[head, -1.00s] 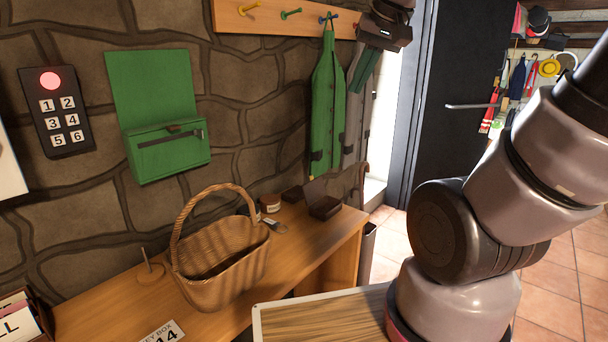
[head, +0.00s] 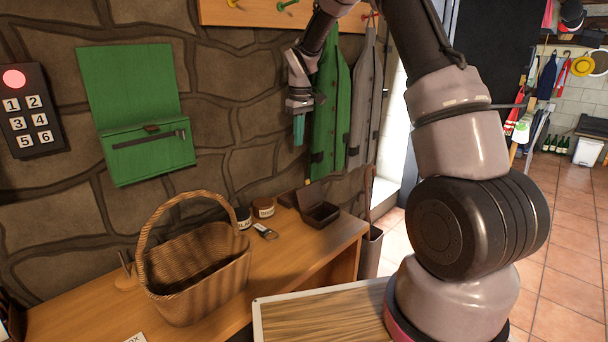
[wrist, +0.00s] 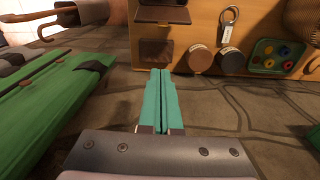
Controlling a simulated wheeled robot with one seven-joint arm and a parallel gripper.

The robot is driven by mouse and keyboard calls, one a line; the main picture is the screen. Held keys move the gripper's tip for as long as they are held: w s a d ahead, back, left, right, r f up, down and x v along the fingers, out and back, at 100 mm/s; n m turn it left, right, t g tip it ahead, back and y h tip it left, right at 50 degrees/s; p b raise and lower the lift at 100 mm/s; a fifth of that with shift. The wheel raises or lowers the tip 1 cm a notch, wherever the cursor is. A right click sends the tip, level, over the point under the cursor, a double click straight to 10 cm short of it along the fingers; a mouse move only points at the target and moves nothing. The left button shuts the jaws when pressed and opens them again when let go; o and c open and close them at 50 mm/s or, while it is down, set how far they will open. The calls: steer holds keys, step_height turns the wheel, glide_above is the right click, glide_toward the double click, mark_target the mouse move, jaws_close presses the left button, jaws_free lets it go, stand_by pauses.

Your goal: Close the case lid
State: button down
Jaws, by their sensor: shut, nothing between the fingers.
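The case (head: 322,216) is a small dark brown box at the right end of the wooden shelf, and its lid (head: 306,199) stands up, open, on the wall side. In the wrist view the case (wrist: 165,15) is partly cut off by the top edge. My gripper (head: 299,128) hangs above and behind the case, beside the green coat, with its teal fingers pointing down. The wrist view shows the fingers (wrist: 160,76) pressed together with nothing between them. The gripper is apart from the case.
Two jars (wrist: 201,60), a tagged key (head: 265,231) and a wicker basket (head: 200,285) stand left of the case. A green coat (head: 328,110) and a grey coat (head: 368,95) hang close to my gripper. A green wall box (head: 150,155) is further left.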

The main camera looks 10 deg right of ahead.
step_height(320, 180, down, 4)
steer(key=w, duration=0.1)
glide_above(310, 193)
steer(key=w+a, duration=0.1)
steer(key=w, duration=0.2)
step_height(310, 193, down, 8)
steer(key=shift+a+n, duration=0.15)
steer(key=shift+n, duration=0.25)
steer(key=shift+w, duration=0.1)
steer(key=shift+s+d, duration=0.2)
steer(key=shift+s, duration=0.1)
